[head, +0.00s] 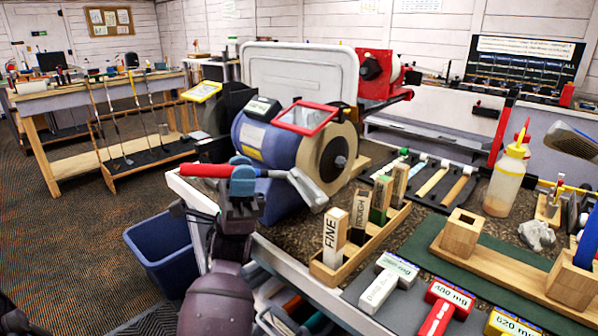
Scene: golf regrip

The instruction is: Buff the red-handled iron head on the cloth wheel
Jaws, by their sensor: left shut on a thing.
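My left gripper (243,184), with blue fingers, is shut on a short club with a red handle (204,170). The handle points left and the grey iron head (308,190) is at the right end. The head overlaps the lower left edge of the tan cloth wheel (345,138) in the head view. I cannot tell whether it touches the wheel. The wheel sits on the right side of the blue bench machine (266,140). The fingers hide part of the club. My right gripper is not in view.
A wooden rack (327,274) of upright labelled blocks stands just right of the club. Several tools lie on a dark mat behind it. A squeeze bottle (505,182) and wooden cradle (500,268) are at the right. A blue bin (165,250) stands below the bench's left side.

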